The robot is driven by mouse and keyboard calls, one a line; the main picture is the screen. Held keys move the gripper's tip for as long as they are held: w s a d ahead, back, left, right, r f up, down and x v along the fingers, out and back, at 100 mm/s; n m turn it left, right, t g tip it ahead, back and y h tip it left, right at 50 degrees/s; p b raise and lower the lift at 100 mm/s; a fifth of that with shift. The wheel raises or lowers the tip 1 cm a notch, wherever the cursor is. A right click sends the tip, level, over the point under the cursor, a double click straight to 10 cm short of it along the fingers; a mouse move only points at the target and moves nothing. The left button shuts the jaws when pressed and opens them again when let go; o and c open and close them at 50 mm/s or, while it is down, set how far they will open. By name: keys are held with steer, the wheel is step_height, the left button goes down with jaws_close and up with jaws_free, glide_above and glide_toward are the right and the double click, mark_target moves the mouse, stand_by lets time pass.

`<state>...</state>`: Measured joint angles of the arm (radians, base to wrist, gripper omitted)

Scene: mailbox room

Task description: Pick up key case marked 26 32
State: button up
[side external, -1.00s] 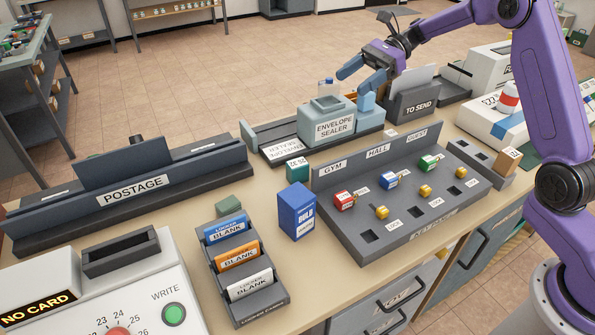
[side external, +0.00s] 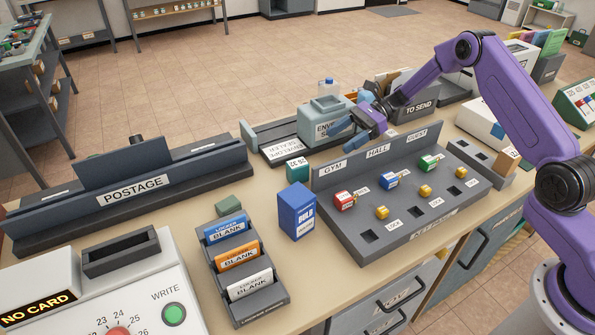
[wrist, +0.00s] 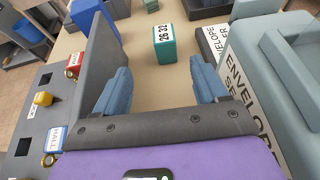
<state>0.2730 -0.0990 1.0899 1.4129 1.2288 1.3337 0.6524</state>
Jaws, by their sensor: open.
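The key case marked 26 32 is a small teal box (side external: 297,171) on the beige counter, between the envelope sealer and the blue box. Its printed numbers appear upside down in the side view. In the wrist view the case (wrist: 165,46) stands ahead, with its white label on top. My gripper (side external: 340,138) is open and empty above the counter, beside the envelope sealer and behind the key panel. In the wrist view its two blue fingers (wrist: 160,72) are spread, with the case beyond their tips and roughly centred between them.
The envelope sealer (side external: 327,115) stands close on one side. The grey key panel (side external: 400,227), with a raised back wall and several coloured keys, is on the other. A blue box (side external: 297,211) and a small green block (side external: 228,204) stand nearby on the counter.

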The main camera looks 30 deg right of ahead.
mark_target(305, 160)
steer(key=x, duration=0.9)
steer(key=shift+w+a, duration=0.1)
steer(key=shift+a, duration=0.15)
steer(key=shift+w+x, duration=0.2)
steer(key=shift+x, duration=1.15)
steer(key=shift+w+x, duration=0.15)
steer(key=shift+x, duration=1.25)
steer(key=c, duration=1.1)
